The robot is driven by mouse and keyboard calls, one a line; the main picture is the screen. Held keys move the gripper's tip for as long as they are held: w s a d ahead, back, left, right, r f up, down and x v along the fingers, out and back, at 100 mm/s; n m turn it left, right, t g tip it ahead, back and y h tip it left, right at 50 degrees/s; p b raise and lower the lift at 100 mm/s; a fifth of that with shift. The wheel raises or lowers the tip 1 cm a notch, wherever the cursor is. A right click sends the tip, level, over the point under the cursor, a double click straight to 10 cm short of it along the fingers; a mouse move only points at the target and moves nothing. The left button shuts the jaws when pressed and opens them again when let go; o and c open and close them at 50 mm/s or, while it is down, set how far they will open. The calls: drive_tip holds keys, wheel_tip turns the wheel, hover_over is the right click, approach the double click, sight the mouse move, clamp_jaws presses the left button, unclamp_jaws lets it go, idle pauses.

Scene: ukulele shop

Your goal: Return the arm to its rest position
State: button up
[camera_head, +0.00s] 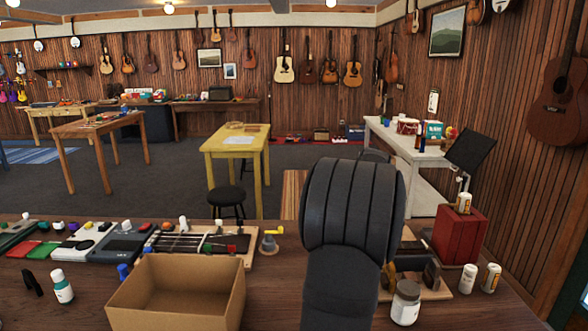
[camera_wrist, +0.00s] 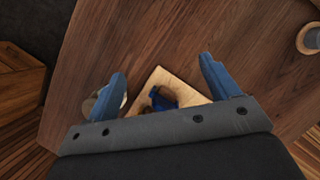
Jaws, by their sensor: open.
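My gripper (camera_wrist: 165,90) shows in the wrist view with its two blue fingers spread wide apart and nothing between them. Below it is the dark wooden tabletop (camera_wrist: 150,40). A light wooden board (camera_wrist: 184,88) with a small dark-blue item (camera_wrist: 162,98) on it lies beyond the fingers, partly hidden by the gripper body. In the head view my dark arm rises in the middle right of the picture and hides the gripper itself.
An open cardboard box (camera_head: 178,308) stands left of my arm on the table (camera_head: 85,300). Cases, tools and a white bottle (camera_head: 62,287) line the left side.

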drive_tip(key=w+a+n+g+h, duration=0.1)
drive_tip(key=w+a+n+h, duration=0.1)
drive_tip(key=w+a+n, duration=0.2)
drive_tip(key=a+n, duration=0.3)
drive_tip(key=a, duration=0.4)
drive_tip(key=shift+a+n+h, duration=0.3)
drive_tip(key=shift+h, duration=0.1)
drive_tip(key=shift+o, duration=0.5)
idle(1.0)
drive_tip(key=m+t+h, duration=0.4)
drive_tip(key=m+t, duration=0.4)
approach(407, 299)
drive_tip(key=x, duration=0.4)
drive_tip(key=w+x, duration=0.1)
drive_tip(key=x, duration=0.8)
drive_tip(key=shift+w+d, duration=0.1)
drive_tip(key=shift+w, duration=0.2)
drive_tip(key=c, duration=1.4)
drive_tip(key=shift+r, duration=0.1)
drive_tip(key=shift+c, duration=0.2)
